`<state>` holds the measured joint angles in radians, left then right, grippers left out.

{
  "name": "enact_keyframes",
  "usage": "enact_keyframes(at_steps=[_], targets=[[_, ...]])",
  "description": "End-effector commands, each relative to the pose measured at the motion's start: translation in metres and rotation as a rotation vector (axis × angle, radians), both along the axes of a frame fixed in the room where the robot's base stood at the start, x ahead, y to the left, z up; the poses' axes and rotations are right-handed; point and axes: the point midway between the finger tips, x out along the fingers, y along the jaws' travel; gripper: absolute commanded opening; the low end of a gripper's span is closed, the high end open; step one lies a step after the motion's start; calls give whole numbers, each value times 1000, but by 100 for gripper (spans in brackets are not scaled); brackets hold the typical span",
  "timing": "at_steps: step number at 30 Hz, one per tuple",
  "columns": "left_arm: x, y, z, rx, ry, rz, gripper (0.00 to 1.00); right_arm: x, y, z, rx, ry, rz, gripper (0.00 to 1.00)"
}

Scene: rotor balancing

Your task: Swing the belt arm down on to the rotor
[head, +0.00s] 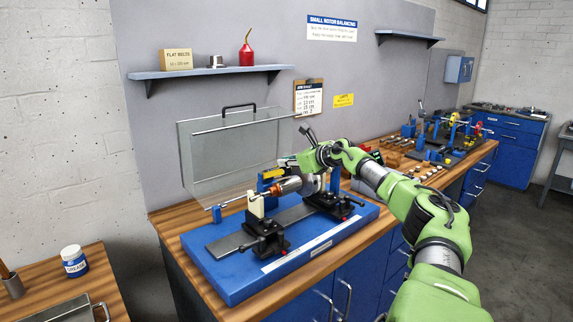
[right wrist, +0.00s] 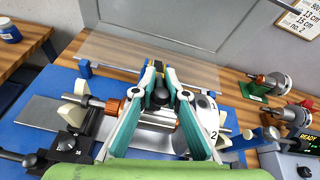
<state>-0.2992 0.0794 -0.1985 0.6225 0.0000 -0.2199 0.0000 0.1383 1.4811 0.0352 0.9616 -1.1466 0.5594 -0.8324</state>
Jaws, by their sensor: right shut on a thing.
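The rotor (head: 288,186) lies across the supports of the balancing machine; its copper-coloured end (right wrist: 112,107) and a pale disc marked 1 and 2 (right wrist: 212,125) show in the right wrist view. My right gripper (right wrist: 160,90) is above the rotor, its fingers closed on a black ball knob (right wrist: 160,97). The knob appears to be the end of the belt arm. The rest of the belt arm is mostly hidden by my fingers, so its angle and any contact with the rotor cannot be told. My left gripper is not in view.
The machine stands on a blue base (head: 228,284) on a wooden bench. A clear guard (head: 215,150) stands raised behind it. Black clamps with knobs (head: 265,240) stand at the front. Other rotors (right wrist: 268,85) and a readout box (right wrist: 298,150) are to the right.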

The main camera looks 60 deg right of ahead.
Motion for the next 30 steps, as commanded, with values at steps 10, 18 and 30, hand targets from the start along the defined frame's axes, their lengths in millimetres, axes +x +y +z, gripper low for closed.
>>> enact_keyframes(at_steps=[10, 18, 30], targets=[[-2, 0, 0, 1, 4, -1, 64, -1, -1, 0, 0, 2, -1, 25], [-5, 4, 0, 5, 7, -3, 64, 0, 0, 1, 1, 1, 1, 25], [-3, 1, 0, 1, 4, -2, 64, 0, 0, 35, 2, -6, 1, 25]])
